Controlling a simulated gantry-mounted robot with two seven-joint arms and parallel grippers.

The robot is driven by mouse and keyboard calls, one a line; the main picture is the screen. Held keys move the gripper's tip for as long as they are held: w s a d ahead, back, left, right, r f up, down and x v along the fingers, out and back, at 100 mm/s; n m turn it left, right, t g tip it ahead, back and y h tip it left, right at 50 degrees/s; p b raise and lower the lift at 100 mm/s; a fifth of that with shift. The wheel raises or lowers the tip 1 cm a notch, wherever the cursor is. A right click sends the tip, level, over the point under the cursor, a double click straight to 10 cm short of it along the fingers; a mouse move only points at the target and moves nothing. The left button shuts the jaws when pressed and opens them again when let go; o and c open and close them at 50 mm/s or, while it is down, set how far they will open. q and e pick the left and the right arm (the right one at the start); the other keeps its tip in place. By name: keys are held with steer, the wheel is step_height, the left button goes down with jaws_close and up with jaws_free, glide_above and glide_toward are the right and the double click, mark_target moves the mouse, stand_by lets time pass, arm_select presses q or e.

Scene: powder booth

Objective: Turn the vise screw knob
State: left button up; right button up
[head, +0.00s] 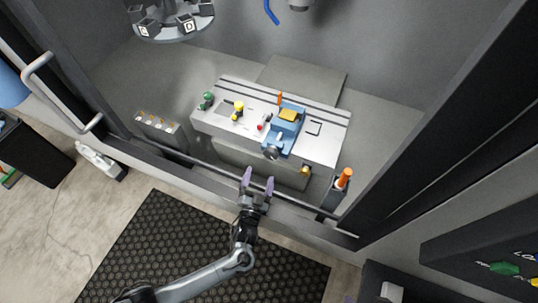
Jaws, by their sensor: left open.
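A blue vise (286,128) stands on the slotted grey worktable (215,121) inside the booth. A dark round knob (271,153) sits at the vise's front end, facing me; it looks like the screw knob. My left gripper (258,182) is in front of the table, below and slightly left of the knob in the picture. Its two purple fingers are apart with nothing between them, and it does not touch the knob. My right gripper is not in view.
A front rail (215,175) runs across the booth opening near my gripper. Green (207,99) and yellow (238,111) knobbed parts stand left of the vise. An orange-handled item (344,178) stands at the right. A lettered carousel (172,24) hangs at upper left. A black mat (150,240) lies below.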

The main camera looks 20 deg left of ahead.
mark_target(269, 155)
arm_select(q)
steer(key=w+n+h, duration=0.1)
steer(key=w+n, duration=0.2)
steer(key=n, duration=0.1)
steer(key=w+r+n+h, duration=0.1)
steer(key=w+n, duration=0.2)
steer(key=n, duration=0.1)
steer(key=w+r+n+h, duration=0.1)
steer(key=w+n, duration=0.2)
steer(key=n, duration=0.1)
steer(key=shift+w+r+g+h+p, duration=0.2)
steer(key=shift+g+h+p, duration=0.1)
steer(key=shift+p, duration=0.1)
steer(key=shift+f, duration=0.1)
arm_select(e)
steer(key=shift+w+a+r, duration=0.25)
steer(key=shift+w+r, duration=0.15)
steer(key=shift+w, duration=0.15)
arm_select(q)
steer(key=c, duration=1)
steer(key=shift+o, duration=0.2)
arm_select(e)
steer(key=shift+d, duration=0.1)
arm_select(q)
steer(key=shift+m, duration=0.4)
